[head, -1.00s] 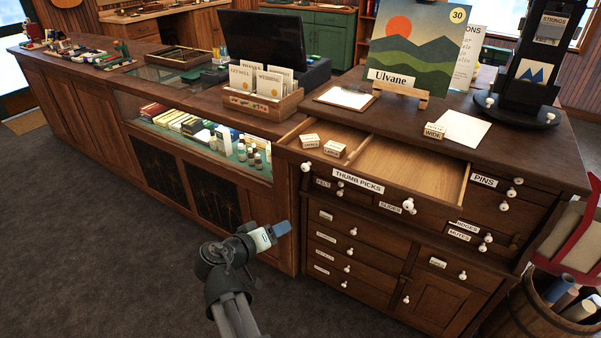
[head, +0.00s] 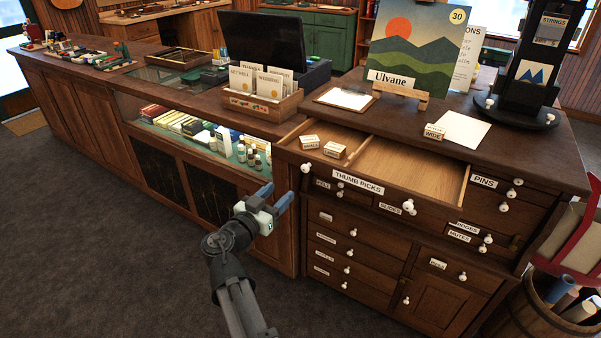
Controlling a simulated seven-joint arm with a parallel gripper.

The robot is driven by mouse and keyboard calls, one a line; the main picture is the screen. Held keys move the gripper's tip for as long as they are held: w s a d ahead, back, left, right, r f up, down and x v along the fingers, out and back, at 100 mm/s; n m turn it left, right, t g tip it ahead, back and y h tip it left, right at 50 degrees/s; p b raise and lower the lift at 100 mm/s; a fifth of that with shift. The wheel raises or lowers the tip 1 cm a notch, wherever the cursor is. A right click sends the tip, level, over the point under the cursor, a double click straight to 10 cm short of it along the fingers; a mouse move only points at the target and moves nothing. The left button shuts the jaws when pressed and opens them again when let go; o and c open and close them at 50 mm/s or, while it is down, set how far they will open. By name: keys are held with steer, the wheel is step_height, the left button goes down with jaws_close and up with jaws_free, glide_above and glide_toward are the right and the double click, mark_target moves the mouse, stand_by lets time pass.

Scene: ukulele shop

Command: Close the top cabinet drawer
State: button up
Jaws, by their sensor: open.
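The top drawer (head: 412,172) of the dark wooden cabinet (head: 385,268) is pulled out, with its light wooden inside showing. Its front bears a "THUMB PICKS" label (head: 358,182) and white knobs (head: 306,168). Two small labelled boxes (head: 322,146) lie in its left compartment; the larger compartment looks empty. My gripper (head: 276,198), with blue fingers, is in front of the counter, left of and a little below the drawer's left front corner. It is open and empty, and appears apart from the drawer.
A card box (head: 262,100) sits on the counter to the left. A barrel (head: 550,300) stands at right. The floor at left is clear.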

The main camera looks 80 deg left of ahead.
mark_target(304, 169)
steer(key=x, duration=1.1)
steer(key=shift+w+a, duration=0.2)
jaws_close()
